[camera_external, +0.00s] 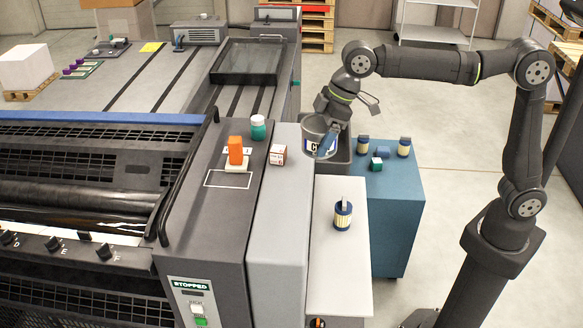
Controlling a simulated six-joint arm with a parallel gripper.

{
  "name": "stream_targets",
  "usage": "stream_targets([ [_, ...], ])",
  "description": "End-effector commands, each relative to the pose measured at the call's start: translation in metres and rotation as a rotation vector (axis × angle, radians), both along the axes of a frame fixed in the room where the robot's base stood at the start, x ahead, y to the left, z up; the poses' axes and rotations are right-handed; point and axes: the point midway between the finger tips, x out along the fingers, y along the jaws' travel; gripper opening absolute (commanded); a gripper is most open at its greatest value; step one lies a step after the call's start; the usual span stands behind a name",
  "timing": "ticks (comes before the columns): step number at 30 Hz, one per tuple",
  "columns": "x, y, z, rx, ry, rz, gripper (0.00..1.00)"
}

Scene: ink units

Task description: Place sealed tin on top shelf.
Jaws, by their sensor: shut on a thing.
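A grey round tin (312,128) with a white label and dark lettering is at the middle of the view, beside the press. The tin looks upright. Its lid and the exact contact with my fingers are too small to make out. A pale shelf rack (434,33) stands at the back right, far from my gripper.
A jar (343,216) stands on a white-topped cabinet (328,270).

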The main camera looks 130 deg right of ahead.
Motion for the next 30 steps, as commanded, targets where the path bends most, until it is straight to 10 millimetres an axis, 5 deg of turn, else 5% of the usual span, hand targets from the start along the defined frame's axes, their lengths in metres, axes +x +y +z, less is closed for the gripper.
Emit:
stream_targets([
  [6, -0.019, 0.053, -0.002, -0.002, -0.003, -0.052, 0.45],
  [13, -0.035, 0.087, -0.008, -0.003, -0.007, -0.090, 0.45],
  [20, -0.036, 0.086, -0.076, 0.002, 0.000, -0.093, 0.45],
  [30, -0.036, 0.086, -0.224, 0.004, 0.002, -0.092, 0.45],
])
